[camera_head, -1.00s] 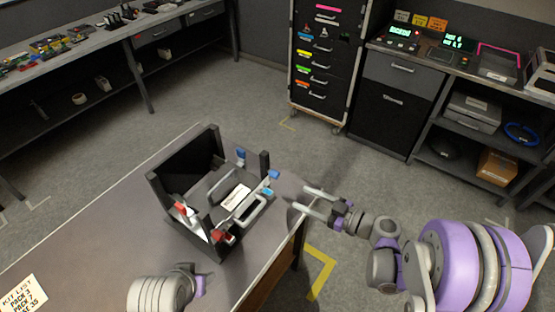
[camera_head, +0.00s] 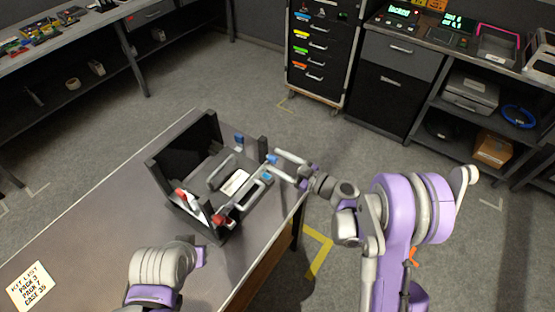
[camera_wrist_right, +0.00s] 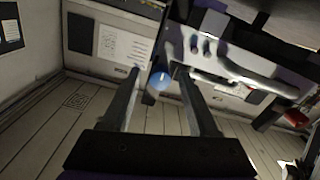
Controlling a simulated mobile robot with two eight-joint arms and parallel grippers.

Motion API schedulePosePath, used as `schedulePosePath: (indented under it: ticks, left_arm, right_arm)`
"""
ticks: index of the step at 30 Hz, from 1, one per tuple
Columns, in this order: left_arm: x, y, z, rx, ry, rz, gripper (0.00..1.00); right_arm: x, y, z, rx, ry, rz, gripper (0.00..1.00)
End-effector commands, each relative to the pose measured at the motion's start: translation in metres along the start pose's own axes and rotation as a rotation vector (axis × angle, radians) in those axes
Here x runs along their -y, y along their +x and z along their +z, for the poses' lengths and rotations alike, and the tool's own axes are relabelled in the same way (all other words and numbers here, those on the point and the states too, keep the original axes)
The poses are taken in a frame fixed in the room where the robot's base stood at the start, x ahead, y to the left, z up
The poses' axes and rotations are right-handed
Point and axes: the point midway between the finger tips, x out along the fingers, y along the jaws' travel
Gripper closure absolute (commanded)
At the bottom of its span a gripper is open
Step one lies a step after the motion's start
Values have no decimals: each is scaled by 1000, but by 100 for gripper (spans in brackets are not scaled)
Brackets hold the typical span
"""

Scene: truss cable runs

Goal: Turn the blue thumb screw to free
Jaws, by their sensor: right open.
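A blue thumb screw (camera_head: 271,159) sits at the right corner of a dark open rack (camera_head: 208,230) on the table. It also shows in the right wrist view (camera_wrist_right: 160,82). My right gripper (camera_head: 277,163) is open, its two fingers pointing left at the screw. In the right wrist view the blue head lies between the open fingertips (camera_wrist_right: 157,74); I cannot tell whether they touch it. A second blue part (camera_head: 239,141) is at the rack's back. My left arm shows at the lower left; its fingers are hidden.
Two red parts, a left one (camera_head: 181,195) and a front one (camera_head: 218,219), are on the rack's near side. Grey handles (camera_head: 257,190) stand beside the screw. A kit list card (camera_head: 33,287) lies on the table (camera_head: 95,235), which is clear left of the rack.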

Motion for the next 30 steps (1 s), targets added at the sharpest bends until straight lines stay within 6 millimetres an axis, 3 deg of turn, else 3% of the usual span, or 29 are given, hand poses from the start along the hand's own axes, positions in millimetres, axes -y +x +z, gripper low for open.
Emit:
schedulePosePath:
  ticks: [8, 18, 30]
  left_arm:
    - [0, 0, 0, 0, 0, 0, 50]
    - [0, 0, 0, 0, 0, 0, 50]
    - [0, 2, 2, 2, 0, 0, 50]
  right_arm:
    - [0, 2, 0, 0, 0, 0, 40]
    - [0, 1, 0, 0, 0, 0, 99]
    - [0, 1, 1, 1, 25, 0, 100]
